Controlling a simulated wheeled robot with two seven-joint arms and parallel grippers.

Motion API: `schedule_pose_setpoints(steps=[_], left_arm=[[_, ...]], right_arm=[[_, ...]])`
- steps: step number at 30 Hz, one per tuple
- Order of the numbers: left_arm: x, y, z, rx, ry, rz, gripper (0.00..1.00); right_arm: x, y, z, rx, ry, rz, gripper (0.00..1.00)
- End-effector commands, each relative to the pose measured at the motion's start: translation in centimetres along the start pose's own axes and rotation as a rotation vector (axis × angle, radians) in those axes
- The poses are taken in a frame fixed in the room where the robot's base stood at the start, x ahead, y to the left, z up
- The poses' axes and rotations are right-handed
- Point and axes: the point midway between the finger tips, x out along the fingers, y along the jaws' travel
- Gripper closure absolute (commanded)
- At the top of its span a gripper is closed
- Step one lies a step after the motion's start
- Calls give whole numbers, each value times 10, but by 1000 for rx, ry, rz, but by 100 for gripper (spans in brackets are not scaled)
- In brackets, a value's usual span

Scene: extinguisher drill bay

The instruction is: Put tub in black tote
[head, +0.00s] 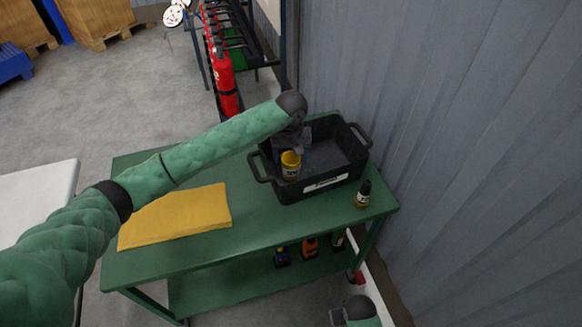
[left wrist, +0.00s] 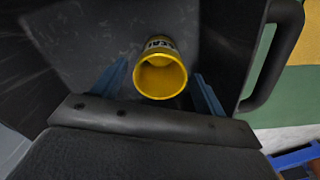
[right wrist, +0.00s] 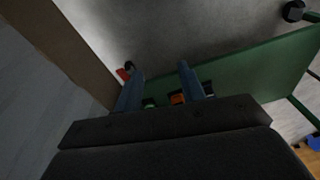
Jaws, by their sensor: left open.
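The yellow tub (head: 291,164) with a dark-printed label is inside the black tote (head: 332,183), at its left side. In the left wrist view the tub (left wrist: 160,75) shows its round yellow end between my left fingers, with gaps on both sides. My left gripper (head: 293,146) is open and reaches down into the tote; the arm hides part of the tote's far left corner. My right gripper (right wrist: 160,82) has its fingers apart with nothing between them, low beside the bench.
The tote stands on a green bench (head: 255,224) against a corrugated wall (head: 470,130). A folded yellow cloth (head: 175,216) lies left on the bench. A small dark bottle (head: 363,194) stands right of the tote. Tools (head: 310,247) sit on the lower shelf. Red extinguishers (head: 224,80) stand behind.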

Motion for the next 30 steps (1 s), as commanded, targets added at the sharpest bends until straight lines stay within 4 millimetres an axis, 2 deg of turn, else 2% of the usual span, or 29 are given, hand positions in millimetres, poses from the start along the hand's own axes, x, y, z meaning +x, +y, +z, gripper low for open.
schedule_pose_setpoints(steps=[6, 12, 30], left_arm=[[-36, 0, 0, 0, 1, 0, 27], [-56, 1, 0, 0, 1, 0, 27], [-60, 0, 0, -1, 0, 0, 27]], right_arm=[[-35, -4, -10, 0, 6, -6, 60], [-54, -6, -13, 0, 7, -8, 60], [-58, -6, -14, -1, 7, -8, 60]])
